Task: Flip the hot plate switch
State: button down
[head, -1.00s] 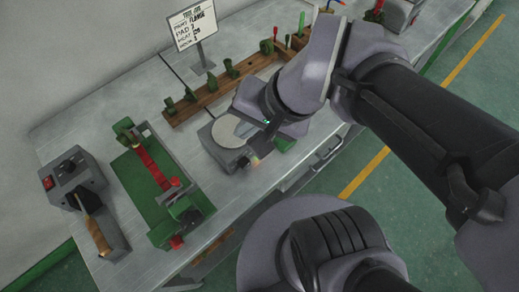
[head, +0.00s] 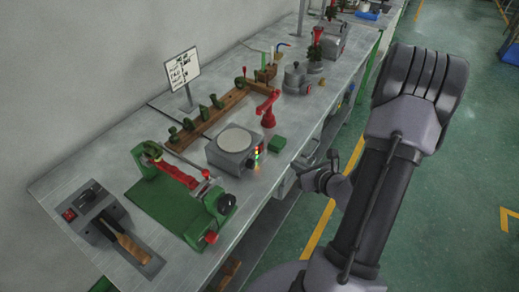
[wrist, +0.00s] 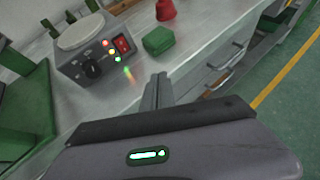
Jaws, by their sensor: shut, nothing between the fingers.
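The hot plate (head: 225,158) is a grey box with a round pale top, standing on the bench. In the wrist view the hot plate (wrist: 80,65) shows a black knob (wrist: 92,70), a red rocker switch (wrist: 122,44) and several small lit lights between them. A green glow shows by its front. Which way the switch is tipped is too small to tell. My gripper (head: 306,178) is off the bench's front edge, right of the hot plate and apart from it. In the wrist view my gripper's fingers (wrist: 160,78) are together and empty.
A green block (head: 278,143) and a red clamp-like tool (head: 268,115) stand right of the hot plate. A green fixture (head: 180,205) and a grey box with a red switch (head: 90,208) are to its left. A wooden rack (head: 205,122) lies behind.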

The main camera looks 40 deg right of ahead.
jog(key=shift+w, duration=0.15)
jog(key=p, duration=0.1)
send_near(262, 149)
jog(key=shift+w+d+f, duration=0.4)
jog(key=shift+w+f, duration=0.2)
jog(key=shift+w, duration=0.1)
jog(key=shift+w+d+f, duration=0.35)
jog(key=shift+w+f, duration=0.25)
jog(key=shift+w, duration=0.1)
jog(key=shift+w+d+f, duration=0.4)
jog(key=shift+w+f, duration=0.2)
jog(key=shift+w, duration=0.1)
jog(key=shift+w, duration=0.1)
jog(key=shift+w+a, duration=0.15)
jog(key=shift+w, duration=0.15)
jog(key=shift+w+a, duration=0.1)
jog(key=shift+w, duration=0.15)
dwell(0.8)
jog(key=shift+s+d, duration=0.25)
jog(key=shift+s, duration=0.4)
